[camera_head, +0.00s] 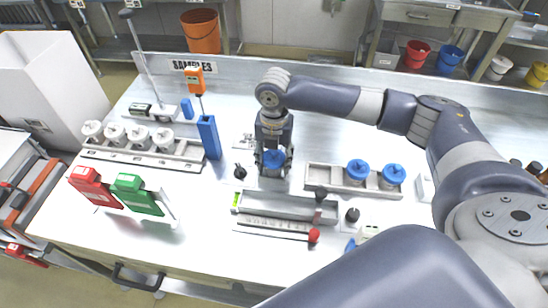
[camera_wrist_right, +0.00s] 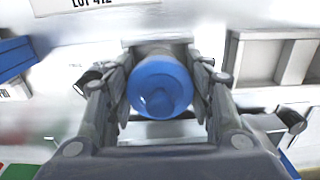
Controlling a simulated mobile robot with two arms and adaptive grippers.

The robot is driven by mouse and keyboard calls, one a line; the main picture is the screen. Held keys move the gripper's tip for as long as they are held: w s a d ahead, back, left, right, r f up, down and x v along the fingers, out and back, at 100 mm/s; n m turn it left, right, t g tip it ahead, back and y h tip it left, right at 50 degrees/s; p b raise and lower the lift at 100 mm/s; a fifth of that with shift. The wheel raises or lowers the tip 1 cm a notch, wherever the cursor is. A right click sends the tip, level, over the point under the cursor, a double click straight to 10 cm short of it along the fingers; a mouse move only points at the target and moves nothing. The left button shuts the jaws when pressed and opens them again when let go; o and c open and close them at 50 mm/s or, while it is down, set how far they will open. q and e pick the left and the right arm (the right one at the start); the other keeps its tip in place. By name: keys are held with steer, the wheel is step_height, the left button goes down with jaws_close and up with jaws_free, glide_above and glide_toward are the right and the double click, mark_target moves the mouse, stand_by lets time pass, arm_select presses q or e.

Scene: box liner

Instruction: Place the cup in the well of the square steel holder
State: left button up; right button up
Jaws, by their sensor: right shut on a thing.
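My right gripper (camera_head: 273,160) points down over the middle of the table, shut on a cup with a blue lid (camera_head: 274,158). The right wrist view shows the blue lid (camera_wrist_right: 160,86) between the two fingers (camera_wrist_right: 160,100), with the knob facing the camera. A small square steel holder (camera_head: 273,184) shows partly under and in front of the cup. Its well is hidden, so I cannot tell whether the cup is in it or above it. My left gripper is not in view.
A steel tray (camera_head: 318,178) at the right holds two more blue-lidded cups (camera_head: 357,172). A rack with white-capped bottles (camera_head: 140,135) and a blue upright block (camera_head: 209,137) stand left. A long steel channel (camera_head: 287,205) lies in front.

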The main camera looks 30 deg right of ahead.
steer(key=o, duration=1.1)
steer(key=shift+f, duration=0.1)
arm_select(q)
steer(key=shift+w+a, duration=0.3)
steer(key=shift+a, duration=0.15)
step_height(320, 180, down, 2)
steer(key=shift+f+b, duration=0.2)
steer(key=shift+b, duration=1.05)
arm_select(e)
step_height(320, 180, up, 12)
steer(key=shift+r, duration=0.15)
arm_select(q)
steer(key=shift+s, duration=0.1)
arm_select(e)
steer(key=shift+s, duration=0.1)
